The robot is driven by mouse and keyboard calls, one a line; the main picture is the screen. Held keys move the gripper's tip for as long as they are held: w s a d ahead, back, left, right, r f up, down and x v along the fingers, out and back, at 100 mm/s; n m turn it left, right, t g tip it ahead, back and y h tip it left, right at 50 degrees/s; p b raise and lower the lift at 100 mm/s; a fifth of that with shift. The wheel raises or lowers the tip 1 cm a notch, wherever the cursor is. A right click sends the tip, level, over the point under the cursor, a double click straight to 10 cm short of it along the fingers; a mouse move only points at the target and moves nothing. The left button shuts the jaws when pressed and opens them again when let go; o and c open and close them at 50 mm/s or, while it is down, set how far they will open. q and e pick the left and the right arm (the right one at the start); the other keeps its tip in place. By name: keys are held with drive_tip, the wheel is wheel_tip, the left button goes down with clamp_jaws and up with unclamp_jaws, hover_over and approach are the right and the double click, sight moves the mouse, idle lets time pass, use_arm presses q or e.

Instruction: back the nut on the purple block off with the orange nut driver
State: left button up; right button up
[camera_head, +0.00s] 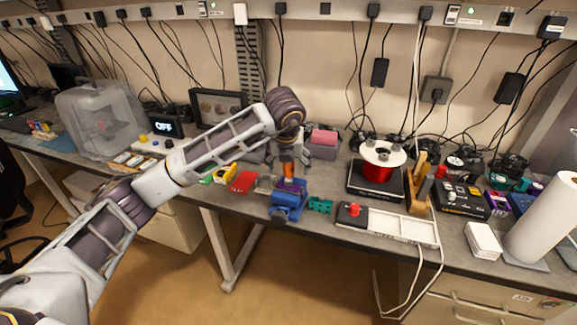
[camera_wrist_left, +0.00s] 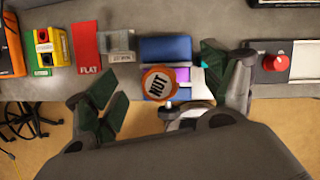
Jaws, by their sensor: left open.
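The orange nut driver (camera_head: 289,171) stands upright over the blue vise (camera_head: 287,207) near the bench's front edge. In the left wrist view I look down on the driver's round orange top marked NUT (camera_wrist_left: 158,84). The purple block (camera_head: 291,186) sits between the jaws of the vise and also shows in the left wrist view (camera_wrist_left: 182,75), beside the driver's top. The nut itself is hidden under the driver. My left gripper (camera_wrist_left: 162,88) is open, with its dark fingers spread on either side of the driver's top. My right gripper is not in view.
Left of the vise are a red plate marked FLAT (camera_wrist_left: 86,47) and a grey piece (camera_wrist_left: 118,43). A teal part (camera_head: 320,205) and a white unit with a red knob (camera_head: 355,210) lie to the right. A red spool (camera_head: 377,171) stands behind.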

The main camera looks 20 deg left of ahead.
use_arm(q)
drive_tip(key=shift+a+m+h+b, duration=0.2)
drive_tip(key=shift+m+h+b, duration=0.3)
drive_tip(key=shift+m, duration=0.7)
drive_tip(key=shift+f+m+h+b, duration=0.1)
drive_tip(key=shift+m+h+b, duration=0.2)
drive_tip(key=shift+m+b, duration=0.5)
drive_tip(key=shift+d+m, duration=0.15)
drive_tip(key=shift+m, duration=0.55)
drive_tip(key=shift+m+g+h, duration=0.4)
drive_tip(key=shift+m+h, duration=0.4)
drive_tip(key=shift+m, duration=1)
drive_tip(key=shift+m+h, duration=0.5)
drive_tip(key=shift+m, duration=0.8)
drive_tip(key=shift+g, duration=0.3)
drive_tip(key=c, duration=1.7)
